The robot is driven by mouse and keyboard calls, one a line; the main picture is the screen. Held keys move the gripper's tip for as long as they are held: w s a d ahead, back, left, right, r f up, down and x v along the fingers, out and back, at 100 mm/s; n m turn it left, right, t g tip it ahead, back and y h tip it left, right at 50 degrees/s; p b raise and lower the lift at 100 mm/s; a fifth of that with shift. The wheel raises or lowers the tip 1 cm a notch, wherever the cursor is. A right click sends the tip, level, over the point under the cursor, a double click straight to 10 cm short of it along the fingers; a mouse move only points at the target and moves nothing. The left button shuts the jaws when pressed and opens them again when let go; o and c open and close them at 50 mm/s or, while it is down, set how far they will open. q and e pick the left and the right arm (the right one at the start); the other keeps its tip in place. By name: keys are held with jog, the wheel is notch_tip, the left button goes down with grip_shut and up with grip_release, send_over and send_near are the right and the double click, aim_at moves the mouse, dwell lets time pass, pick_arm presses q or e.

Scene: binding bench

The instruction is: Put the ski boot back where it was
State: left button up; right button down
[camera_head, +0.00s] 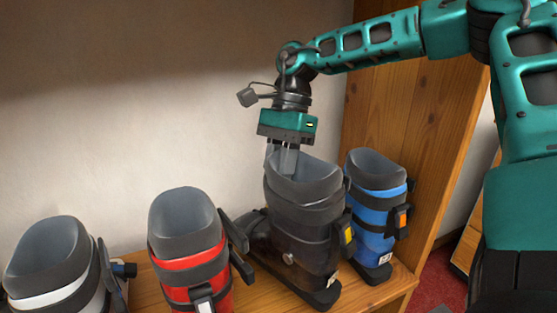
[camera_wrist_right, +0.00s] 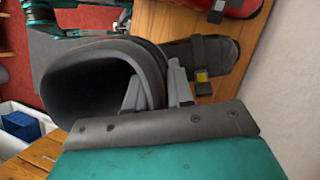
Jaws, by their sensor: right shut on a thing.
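A dark grey ski boot (camera_head: 305,230) with a yellow buckle stands upright between the red boot and the blue boot in the head view. Its sole is at the wooden shelf (camera_head: 397,290); I cannot tell whether it rests on it or hangs just above. In the right wrist view the fingers (camera_wrist_right: 158,92) straddle the rim of the boot's cuff (camera_wrist_right: 95,90), one inside the opening and one outside. My left gripper is not in view.
A red boot (camera_head: 190,250) and a white boot (camera_head: 55,270) stand to the left. A blue boot (camera_head: 377,205) stands close on the right, beside the wooden side panel (camera_head: 395,120). A pale wall (camera_head: 150,110) is behind. A white bin (camera_wrist_right: 12,140) shows in the right wrist view.

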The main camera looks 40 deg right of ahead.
notch_tip(320, 180, down, 3)
jog(key=shift+r, duration=0.2)
pick_arm(q)
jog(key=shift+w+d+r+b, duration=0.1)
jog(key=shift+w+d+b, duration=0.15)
jog(key=shift+b, duration=0.05)
pick_arm(e)
jog(key=shift+f, duration=0.15)
jog(key=c, duration=1.4)
grip_release()
jog(key=shift+f, duration=0.15)
jog(key=o, duration=0.4)
pick_arm(q)
jog(key=p, duration=0.1)
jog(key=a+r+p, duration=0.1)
jog(key=p, duration=0.1)
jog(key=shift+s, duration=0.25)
pick_arm(e)
jog(key=v, duration=1.2)
